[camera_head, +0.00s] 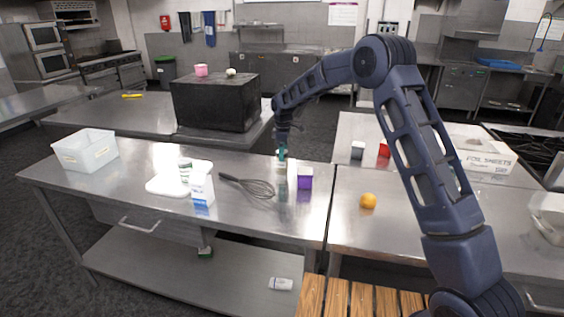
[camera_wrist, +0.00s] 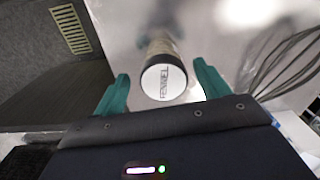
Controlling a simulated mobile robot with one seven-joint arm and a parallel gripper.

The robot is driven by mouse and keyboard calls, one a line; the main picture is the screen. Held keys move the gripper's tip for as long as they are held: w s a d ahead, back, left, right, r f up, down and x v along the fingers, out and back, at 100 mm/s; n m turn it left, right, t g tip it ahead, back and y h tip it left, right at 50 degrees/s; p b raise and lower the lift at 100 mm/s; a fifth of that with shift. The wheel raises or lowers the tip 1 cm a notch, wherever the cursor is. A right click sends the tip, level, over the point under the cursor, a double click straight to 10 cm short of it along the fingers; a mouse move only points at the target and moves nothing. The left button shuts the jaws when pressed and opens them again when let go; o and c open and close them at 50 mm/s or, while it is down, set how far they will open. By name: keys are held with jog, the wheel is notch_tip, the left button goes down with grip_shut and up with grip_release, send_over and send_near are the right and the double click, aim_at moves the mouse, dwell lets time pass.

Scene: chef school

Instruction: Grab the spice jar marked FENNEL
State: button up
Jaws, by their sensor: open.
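The spice jar (camera_wrist: 164,82) shows in the wrist view with a white lid that reads FENNEL. It has a dark rim and lies between the two teal fingertips of my gripper (camera_wrist: 160,88). The fingers stand apart, with a visible gap on each side of the lid. In the head view my gripper (camera_head: 282,153) points down over the steel table, beside the whisk. The jar (camera_head: 281,163) shows there only as a small pale shape below the fingers, mostly hidden.
A whisk (camera_head: 259,188) lies just left of the gripper, and a purple box (camera_head: 304,183) stands close on its right. An orange (camera_head: 368,201) sits on the right table.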

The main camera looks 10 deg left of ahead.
jog(key=shift+s+a+f, duration=0.1)
jog(key=shift+a+f, duration=0.05)
jog(key=shift+f, duration=1.2)
jog(key=shift+s+a+f, duration=0.1)
jog(key=shift+f, duration=1.25)
jog(key=c, duration=1.1)
